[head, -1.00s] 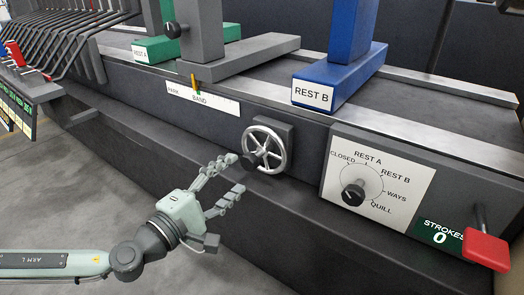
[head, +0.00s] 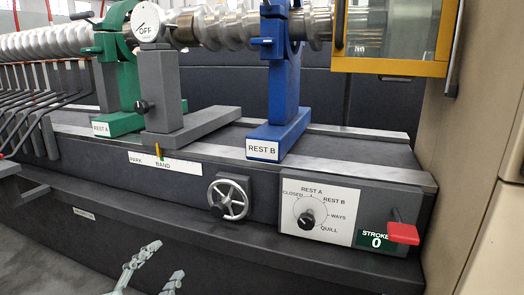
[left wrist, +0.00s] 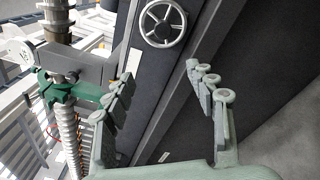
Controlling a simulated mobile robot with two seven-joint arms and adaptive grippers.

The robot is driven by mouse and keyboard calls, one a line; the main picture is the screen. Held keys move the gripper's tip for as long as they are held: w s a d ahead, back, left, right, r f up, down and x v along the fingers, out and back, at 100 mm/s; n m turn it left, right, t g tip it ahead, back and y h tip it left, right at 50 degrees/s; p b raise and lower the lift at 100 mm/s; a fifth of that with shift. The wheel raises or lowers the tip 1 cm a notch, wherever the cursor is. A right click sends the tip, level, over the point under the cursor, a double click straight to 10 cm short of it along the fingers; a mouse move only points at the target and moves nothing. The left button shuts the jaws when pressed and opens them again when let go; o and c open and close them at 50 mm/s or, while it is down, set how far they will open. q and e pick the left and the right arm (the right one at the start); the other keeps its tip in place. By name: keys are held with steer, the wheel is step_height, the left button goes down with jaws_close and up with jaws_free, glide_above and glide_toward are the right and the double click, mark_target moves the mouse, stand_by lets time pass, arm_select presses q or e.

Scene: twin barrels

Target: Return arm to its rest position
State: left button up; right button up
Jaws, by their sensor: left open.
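My left gripper (head: 167,260) is at the bottom of the head view, with only its pale grey-green fingers showing. The fingers are spread with nothing between them. It is below and left of the silver handwheel (head: 229,199) on the machine's front and apart from it. In the left wrist view the open gripper (left wrist: 160,74) shows both fingers, with the handwheel (left wrist: 162,23) beyond their tips. Most of my left arm is out of the head view. My right gripper is not in view.
The dark machine bed's front ledge (head: 300,262) runs close by the gripper. Right of the handwheel are a selector dial (head: 306,220) and a red lever (head: 403,233). Green (head: 120,75) and blue (head: 284,90) rests stand above. Grey floor lies at lower left.

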arm_select(q)
steer(key=a+f+n+g+y+p, duration=0.25)
steer(key=f+n+y, duration=0.2)
steer(key=n, duration=0.85)
steer(key=a+f+n+g+y+p, duration=0.1)
steer(key=a+f+n+g+y, duration=0.15)
steer(key=f+n, duration=0.7)
steer(key=s+a+f+n+g+p, duration=0.1)
steer(key=s+f+n+g, duration=0.3)
steer(key=n, duration=0.9)
steer(key=s+a+f+n+g+h+p, duration=0.1)
steer(key=s+f+n+g, duration=0.4)
steer(key=s+f+n, duration=0.5)
steer(key=s+n, duration=0.3)
steer(key=s, duration=0.2)
steer(key=shift+s+n, duration=0.25)
steer(key=shift+n, duration=0.1)
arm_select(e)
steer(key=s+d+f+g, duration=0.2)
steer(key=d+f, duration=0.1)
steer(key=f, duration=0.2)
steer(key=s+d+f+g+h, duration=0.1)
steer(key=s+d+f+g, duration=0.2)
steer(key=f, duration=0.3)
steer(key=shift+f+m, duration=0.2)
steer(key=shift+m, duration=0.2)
arm_select(q)
steer(key=shift+r, duration=0.1)
